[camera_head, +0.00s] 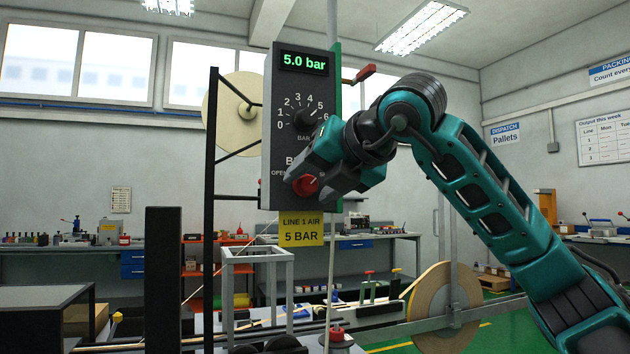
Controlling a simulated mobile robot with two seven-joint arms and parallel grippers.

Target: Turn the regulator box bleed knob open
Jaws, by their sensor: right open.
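The grey regulator box (268,150) stands upright in the middle of the head view. Its display (303,62) reads 5.0 bar. Below it is a black pressure dial knob (305,121) with a numbered scale. The red bleed knob (305,185) sits low on the box face, with the word OPEN partly visible at its left; the rest of its label is hidden by my gripper. My right gripper (312,183) is open at the bleed knob, its fingers on either side of it. I cannot tell whether they touch it. My left gripper is not in view.
A red-handled lever (361,74) sticks out at the box's upper right. A yellow sign (301,230) reading LINE 1 AIR 5 BAR hangs below. A black post (211,200) and a pale tape reel (240,112) stand at left; a brown reel (426,300) is lower right.

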